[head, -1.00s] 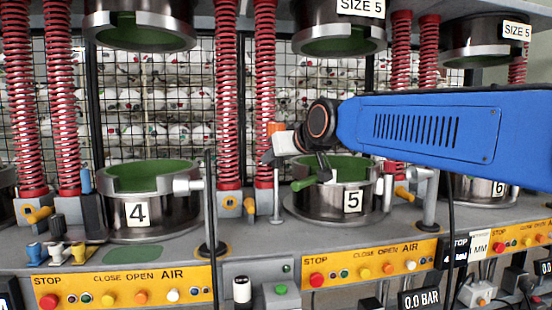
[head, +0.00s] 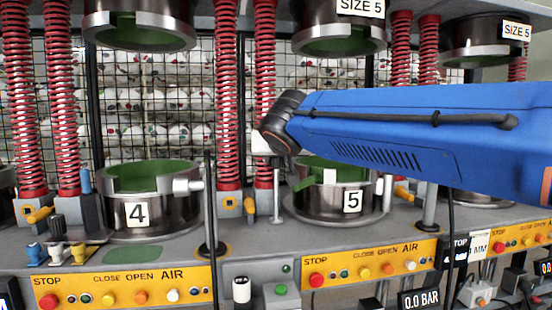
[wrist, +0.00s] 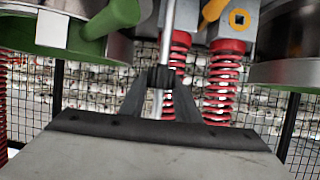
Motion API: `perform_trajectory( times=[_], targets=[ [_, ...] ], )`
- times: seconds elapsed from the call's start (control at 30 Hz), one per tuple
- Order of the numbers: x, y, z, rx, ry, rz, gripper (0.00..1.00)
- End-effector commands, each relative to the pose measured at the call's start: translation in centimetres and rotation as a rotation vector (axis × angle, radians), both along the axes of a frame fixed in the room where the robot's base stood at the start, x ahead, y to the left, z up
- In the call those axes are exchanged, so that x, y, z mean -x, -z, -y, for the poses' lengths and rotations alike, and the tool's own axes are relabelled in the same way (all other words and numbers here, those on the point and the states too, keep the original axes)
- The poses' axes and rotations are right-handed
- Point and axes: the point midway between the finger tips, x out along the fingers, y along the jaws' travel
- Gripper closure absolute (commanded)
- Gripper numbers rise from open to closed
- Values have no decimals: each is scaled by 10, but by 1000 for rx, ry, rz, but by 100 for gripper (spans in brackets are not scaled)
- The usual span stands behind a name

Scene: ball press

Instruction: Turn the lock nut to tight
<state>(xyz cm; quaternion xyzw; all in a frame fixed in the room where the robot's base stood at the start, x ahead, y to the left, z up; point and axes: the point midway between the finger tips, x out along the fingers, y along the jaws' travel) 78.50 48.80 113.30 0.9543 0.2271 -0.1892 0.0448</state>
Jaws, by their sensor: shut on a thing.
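My gripper (wrist: 163,80) is shut at the upper part of a thin upright metal post (head: 277,200), left of mold 5. In the wrist view the silver post (wrist: 168,40) runs between the dark fingertips. The lock nut itself is hidden by the fingers, which close around the post at its place.
Mold 5 (head: 330,204), lined green, stands close to the right of the post. Mold 4 (head: 130,214) is at the left. Red springs (head: 228,100) rise close behind the post. A yellow button panel (head: 370,262) runs along the front.

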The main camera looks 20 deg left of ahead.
Motion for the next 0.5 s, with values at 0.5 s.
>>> perform_trajectory(
  times=[0.5],
  targets=[
    [1, 2, -3, 3, 375, -2, 93]
  ],
)
